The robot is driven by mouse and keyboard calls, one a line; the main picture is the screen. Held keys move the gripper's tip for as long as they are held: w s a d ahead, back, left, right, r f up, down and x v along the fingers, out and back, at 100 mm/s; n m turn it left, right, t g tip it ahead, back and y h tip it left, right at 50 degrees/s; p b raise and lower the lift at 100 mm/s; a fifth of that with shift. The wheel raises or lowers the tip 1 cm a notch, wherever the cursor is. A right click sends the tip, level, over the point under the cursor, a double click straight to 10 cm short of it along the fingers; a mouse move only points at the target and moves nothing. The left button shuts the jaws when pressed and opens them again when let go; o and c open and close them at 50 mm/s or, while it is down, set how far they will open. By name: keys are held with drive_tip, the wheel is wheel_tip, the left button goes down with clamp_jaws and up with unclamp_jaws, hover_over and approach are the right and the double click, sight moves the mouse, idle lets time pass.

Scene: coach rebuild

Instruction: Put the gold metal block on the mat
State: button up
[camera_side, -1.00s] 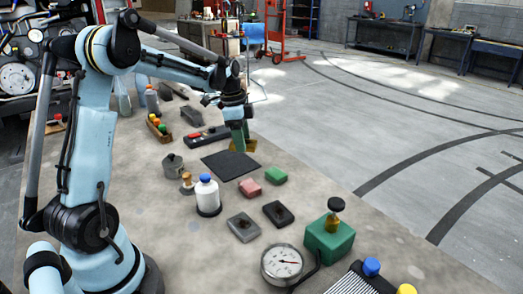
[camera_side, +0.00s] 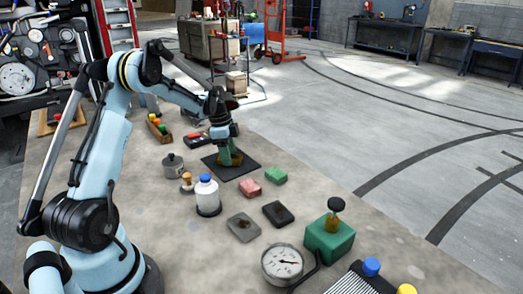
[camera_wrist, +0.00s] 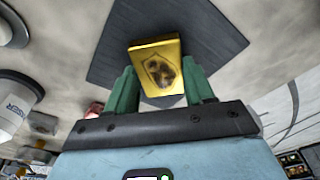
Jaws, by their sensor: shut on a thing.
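The gold metal block (camera_wrist: 158,68) sits between the two green fingers of my gripper (camera_wrist: 162,90) in the wrist view, with a dark emblem on its face. My gripper (camera_side: 231,158) is shut on it and points down over the black mat (camera_side: 222,174). In the side view the block is mostly hidden by the fingers. In the wrist view the dark mat (camera_wrist: 110,50) spreads behind and around the block. I cannot tell whether the block touches the mat.
A pink block (camera_side: 250,188) and a green block (camera_side: 276,176) lie just in front of the mat. A red-handled tool (camera_side: 197,140) lies behind.

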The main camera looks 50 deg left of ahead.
drive_tip(key=shift+f, duration=0.1)
drive_tip(key=o, duration=1.3)
wheel_tip(320, 180, up, 12)
drive_tip(key=s+a+f, duration=0.1)
drive_tip(key=d+r+n, duration=0.2)
drive_tip(key=d+r, duration=0.2)
drive_tip(key=d, duration=0.3)
drive_tip(key=s+d+n+t, duration=0.2)
drive_tip(key=s+d, duration=0.1)
drive_tip(key=d, duration=0.4)
drive_tip(key=s+d+f+n+t, duration=0.1)
drive_tip(key=s+d+n+t, duration=0.1)
drive_tip(key=s+d, duration=0.2)
drive_tip(key=s+d+f+n+t+y, duration=0.1)
drive_tip(key=s+d+n+t, duration=0.1)
drive_tip(key=d, duration=0.9)
drive_tip(key=shift+s+n, duration=0.5)
drive_tip(key=shift+s, duration=0.4)
